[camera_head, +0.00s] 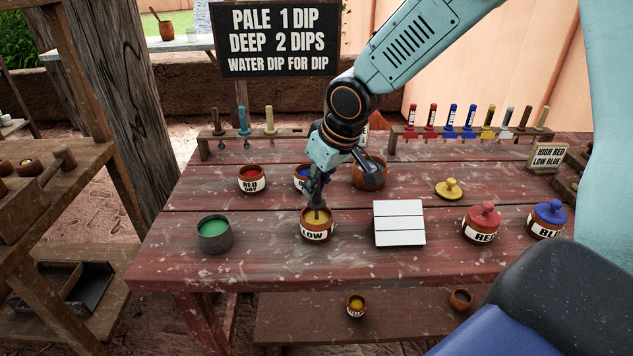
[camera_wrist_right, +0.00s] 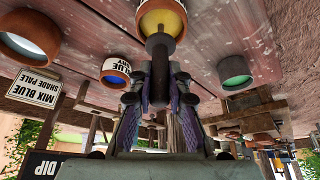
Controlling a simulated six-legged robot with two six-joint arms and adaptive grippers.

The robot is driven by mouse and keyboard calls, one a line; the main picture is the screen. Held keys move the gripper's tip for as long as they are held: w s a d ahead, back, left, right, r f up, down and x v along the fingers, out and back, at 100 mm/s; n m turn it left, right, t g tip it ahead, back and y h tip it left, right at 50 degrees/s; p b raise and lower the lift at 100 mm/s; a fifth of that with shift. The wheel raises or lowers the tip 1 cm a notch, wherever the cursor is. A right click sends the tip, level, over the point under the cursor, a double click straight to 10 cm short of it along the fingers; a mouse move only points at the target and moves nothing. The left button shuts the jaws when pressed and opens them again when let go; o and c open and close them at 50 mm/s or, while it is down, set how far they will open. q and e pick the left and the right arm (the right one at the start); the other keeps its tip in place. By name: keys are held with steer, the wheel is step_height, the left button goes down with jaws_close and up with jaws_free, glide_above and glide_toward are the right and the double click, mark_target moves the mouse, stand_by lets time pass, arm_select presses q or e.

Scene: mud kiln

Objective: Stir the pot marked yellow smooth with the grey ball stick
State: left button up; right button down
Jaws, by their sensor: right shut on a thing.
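The pot marked yellow (camera_head: 316,235) stands on the red table; part of its label reads "LOW". It holds yellow paint, and it also shows at the top of the right wrist view (camera_wrist_right: 180,22). My right gripper (camera_head: 316,186) is above this pot and shut on the grey ball stick (camera_head: 318,214). In the right wrist view the stick (camera_wrist_right: 160,68) points from between the fingers to the pot, its round end over the yellow paint. I cannot tell how deep the end is. My left gripper is not in view.
A green paint pot (camera_head: 214,240) stands to the left, a white tile (camera_head: 399,222) to the right. Behind are a red pot (camera_head: 252,182), a blue pot (camera_head: 301,183) and a brown jug (camera_head: 369,178). Lidded red (camera_head: 481,224) and blue (camera_head: 547,219) jars and a yellow lid (camera_head: 448,190) are farther right.

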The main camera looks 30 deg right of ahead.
steer(key=shift+r+p, duration=3.15)
steer(key=shift+r, duration=0.4)
steer(key=shift+a, duration=0.1)
